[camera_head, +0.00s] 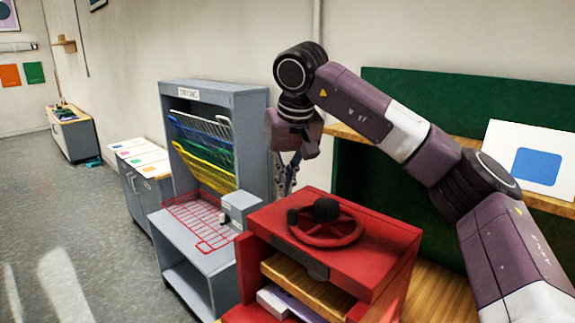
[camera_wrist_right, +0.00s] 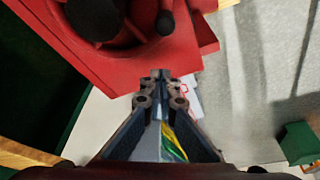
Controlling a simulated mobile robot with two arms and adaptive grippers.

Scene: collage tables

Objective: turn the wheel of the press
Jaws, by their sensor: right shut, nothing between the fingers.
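The red press (camera_head: 390,240) stands in the foreground of the head view. Its red wheel (camera_head: 335,241) lies flat on top, with a dark hub (camera_head: 326,208) in the middle and a dark upright knob (camera_head: 293,217) at its left side. In the right wrist view, the hub (camera_wrist_right: 95,18) and the knob (camera_wrist_right: 166,22) show at the top, partly cut off. My right gripper (camera_head: 286,183) points down behind the press, apart from the wheel. Its fingers (camera_wrist_right: 160,85) are shut and empty, near the press's red edge in the wrist view. My left gripper is out of view.
A grey rack (camera_head: 255,110) with yellow, green and blue wire shelves stands left of the press. A green board (camera_head: 400,85) and a wooden shelf with a blue-square card (camera_head: 537,165) are behind my right arm. Open floor (camera_head: 60,200) lies to the left.

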